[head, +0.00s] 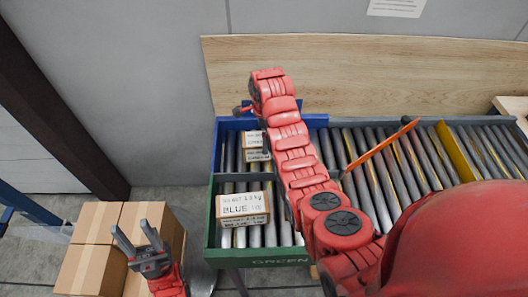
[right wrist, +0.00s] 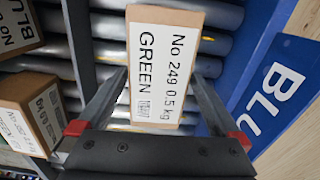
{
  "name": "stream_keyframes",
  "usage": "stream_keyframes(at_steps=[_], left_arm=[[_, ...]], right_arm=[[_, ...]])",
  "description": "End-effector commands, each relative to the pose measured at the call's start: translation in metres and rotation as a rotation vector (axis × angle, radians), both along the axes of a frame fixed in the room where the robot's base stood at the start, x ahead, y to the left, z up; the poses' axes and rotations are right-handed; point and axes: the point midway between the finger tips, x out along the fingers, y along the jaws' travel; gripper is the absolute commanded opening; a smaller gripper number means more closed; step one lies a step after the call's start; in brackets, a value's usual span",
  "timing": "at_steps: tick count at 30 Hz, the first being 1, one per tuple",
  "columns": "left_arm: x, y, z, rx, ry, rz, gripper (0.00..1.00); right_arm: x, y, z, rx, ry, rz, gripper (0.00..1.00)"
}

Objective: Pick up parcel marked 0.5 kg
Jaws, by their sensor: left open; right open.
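The parcel marked 0.5 kg (right wrist: 165,65) is a brown box with a white label reading "No 249 0.5 kg GREEN". It lies on grey rollers in the right wrist view. My right gripper (right wrist: 158,78) is open, with one finger on each side of the lower part of this parcel in the picture and gaps beside it. In the head view my right arm reaches to the blue-walled section, where a small labelled parcel (head: 256,146) shows partly; its text is too small to read surely. My left gripper (head: 140,248) is open and empty, at the lower left by brown cartons.
A parcel labelled BLUE (head: 243,207) lies in the green-walled section (head: 262,256). Two other parcels show at the left of the right wrist view, one lower (right wrist: 32,108), one upper (right wrist: 18,25). A blue wall (right wrist: 262,95) stands close on the right. An orange bar (head: 380,148) crosses the rollers.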

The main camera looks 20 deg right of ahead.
Motion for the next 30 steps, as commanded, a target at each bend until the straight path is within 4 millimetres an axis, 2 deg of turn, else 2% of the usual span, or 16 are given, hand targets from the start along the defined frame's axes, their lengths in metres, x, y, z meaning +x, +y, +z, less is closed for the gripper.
stream_keyframes(at_steps=[2, 5, 9, 16, 25, 26, 30], left_arm=[[0.000, 0.000, 0.000, 0.000, 0.000, 0.000, 0.50], [0.000, 0.000, 0.013, 0.000, -0.001, 0.000, 0.50], [0.000, 0.000, 0.032, 0.000, 0.000, 0.000, 0.50], [0.000, 0.000, 0.037, 0.000, 0.000, 0.000, 0.50], [0.000, 0.000, 0.036, 0.000, 0.000, 0.000, 0.50], [0.000, 0.000, 0.036, 0.000, 0.000, 0.000, 0.50], [0.000, 0.000, 0.036, 0.000, 0.000, 0.000, 0.50]], right_arm=[[0.000, 0.000, -0.003, 0.000, 0.001, 0.000, 1.00], [-0.002, 0.000, -0.007, 0.000, 0.006, 0.000, 1.00], [-0.005, 0.001, -0.026, 0.000, 0.007, 0.000, 1.00], [-0.004, 0.001, -0.050, -0.001, 0.004, 0.000, 1.00], [-0.003, 0.001, -0.054, -0.001, 0.000, 0.001, 1.00], [-0.003, 0.001, -0.054, -0.001, 0.000, 0.001, 0.96], [-0.003, 0.001, -0.054, -0.001, 0.001, 0.001, 0.71]])
